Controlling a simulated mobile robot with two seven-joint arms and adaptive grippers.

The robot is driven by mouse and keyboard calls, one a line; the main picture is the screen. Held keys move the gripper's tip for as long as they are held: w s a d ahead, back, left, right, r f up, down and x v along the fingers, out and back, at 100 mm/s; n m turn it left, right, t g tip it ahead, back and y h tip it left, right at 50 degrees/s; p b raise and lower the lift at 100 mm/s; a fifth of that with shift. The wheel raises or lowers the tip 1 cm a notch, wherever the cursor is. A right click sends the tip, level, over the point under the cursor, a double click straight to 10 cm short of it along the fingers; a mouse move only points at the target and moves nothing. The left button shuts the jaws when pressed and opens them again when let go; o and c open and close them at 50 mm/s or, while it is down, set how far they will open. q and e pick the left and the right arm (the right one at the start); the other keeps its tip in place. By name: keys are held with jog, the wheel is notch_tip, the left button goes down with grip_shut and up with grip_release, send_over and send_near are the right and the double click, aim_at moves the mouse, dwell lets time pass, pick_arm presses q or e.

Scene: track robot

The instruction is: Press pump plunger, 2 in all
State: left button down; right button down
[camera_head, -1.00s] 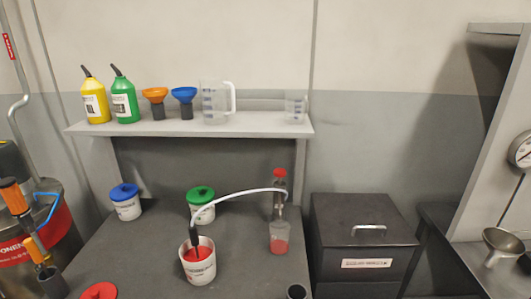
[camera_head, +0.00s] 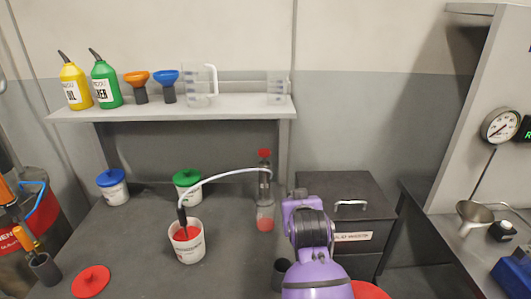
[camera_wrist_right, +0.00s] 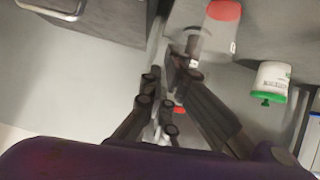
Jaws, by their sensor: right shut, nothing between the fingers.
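The pump (camera_head: 264,183) stands upright at the table's right side, with its red plunger knob (camera_head: 264,153) on top. A clear cup with red liquid (camera_head: 265,218) is under the pump and also shows in the right wrist view (camera_wrist_right: 222,14). My purple right arm rises just right of the pump; its fingers cannot be made out in the head view. In the right wrist view my right gripper (camera_wrist_right: 172,67) is shut and empty, close to the pump. My left gripper is not in view.
A dark box with a handle (camera_head: 340,228) stands right of the pump. A shelf (camera_head: 200,107) with bottles, funnels and jugs is behind. Blue-lidded (camera_head: 112,188) and green-lidded (camera_head: 187,185) tubs stand at the back. A red lid (camera_head: 91,281) lies at the front left.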

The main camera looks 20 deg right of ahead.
jog(key=w+a+r+t, duration=0.1)
jog(key=w+a+r, duration=0.1)
jog(key=w+r, duration=0.4)
jog(key=w+a+r+t, duration=0.2)
jog(key=w+r, duration=0.3)
jog(key=r, duration=0.5)
jog(key=shift+w+a+r+m+t, duration=0.15)
jog(key=shift+w+a+m+t, duration=0.2)
jog(key=shift+a, duration=0.45)
send_over(265, 153)
notch_tip(265, 153, down, 3)
jog(key=shift+s+r, duration=0.1)
jog(key=shift+r, duration=0.1)
notch_tip(265, 153, down, 2)
jog(key=shift+f, duration=0.95)
